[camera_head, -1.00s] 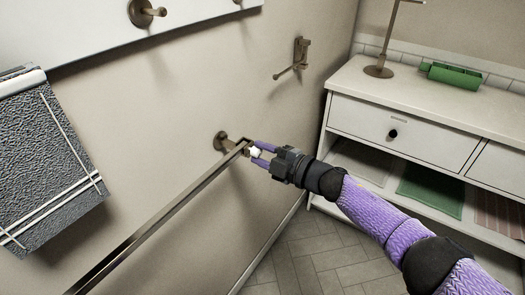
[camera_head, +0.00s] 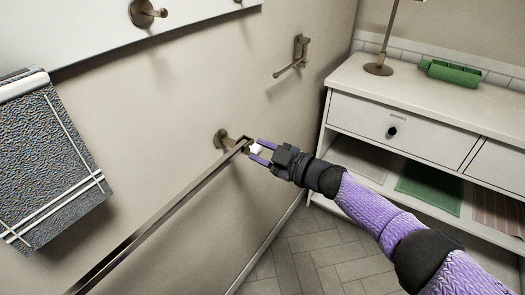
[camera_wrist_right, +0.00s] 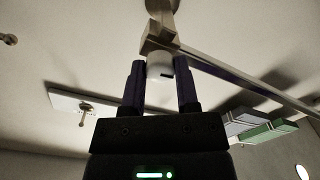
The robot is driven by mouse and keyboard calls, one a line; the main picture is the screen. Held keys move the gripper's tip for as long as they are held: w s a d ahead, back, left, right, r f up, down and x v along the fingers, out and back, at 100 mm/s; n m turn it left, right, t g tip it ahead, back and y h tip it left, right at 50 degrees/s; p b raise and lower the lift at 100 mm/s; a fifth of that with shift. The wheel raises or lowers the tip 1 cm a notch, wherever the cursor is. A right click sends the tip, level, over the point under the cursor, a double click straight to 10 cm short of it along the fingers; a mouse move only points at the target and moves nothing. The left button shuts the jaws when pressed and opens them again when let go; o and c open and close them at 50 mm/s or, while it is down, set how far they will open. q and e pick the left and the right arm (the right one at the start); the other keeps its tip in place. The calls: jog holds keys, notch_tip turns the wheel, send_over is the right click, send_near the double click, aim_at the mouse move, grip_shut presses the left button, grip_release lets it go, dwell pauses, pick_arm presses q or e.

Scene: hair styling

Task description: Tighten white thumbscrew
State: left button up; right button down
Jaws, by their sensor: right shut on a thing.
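The white thumbscrew (camera_head: 256,149) sits at the far end of the bronze towel bar (camera_head: 165,215), beside its wall mount (camera_head: 222,139). My right gripper (camera_head: 258,151) comes in from the right and is shut on the thumbscrew, one purple finger on each side. In the right wrist view the thumbscrew (camera_wrist_right: 160,68) is a short white cylinder with a dark slot, below the square bar end (camera_wrist_right: 158,42) and between the fingertips (camera_wrist_right: 162,74). My left gripper is not in view.
A grey patterned towel (camera_head: 55,160) hangs at the left. Bronze hooks (camera_head: 294,60) stick out from the wall above. A white cabinet (camera_head: 375,95) with a green object (camera_head: 450,74) on top stands at the right. Floor tiles (camera_head: 315,255) are clear below the arm.

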jog(key=shift+f, duration=0.1)
dwell(0.3)
jog(key=shift+c, duration=1.8)
grip_release()
jog(key=shift+s+d, duration=0.1)
jog(key=shift+d, duration=0.05)
jog(key=p+v, duration=0.1)
jog(key=v, duration=0.1)
jog(key=p+v, duration=0.1)
jog(key=v, duration=0.1)
jog(key=shift+r+p, duration=0.3)
jog(key=shift+p, duration=0.05)
jog(key=p, duration=0.1)
send_near(260, 149)
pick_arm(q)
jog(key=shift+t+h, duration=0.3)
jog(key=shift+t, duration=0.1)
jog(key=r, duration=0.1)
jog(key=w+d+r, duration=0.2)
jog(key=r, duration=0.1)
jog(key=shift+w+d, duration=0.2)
pick_arm(e)
jog(key=shift+s+d+f, duration=0.25)
jog(key=shift+d+f, duration=0.05)
jog(key=shift+f, duration=0.05)
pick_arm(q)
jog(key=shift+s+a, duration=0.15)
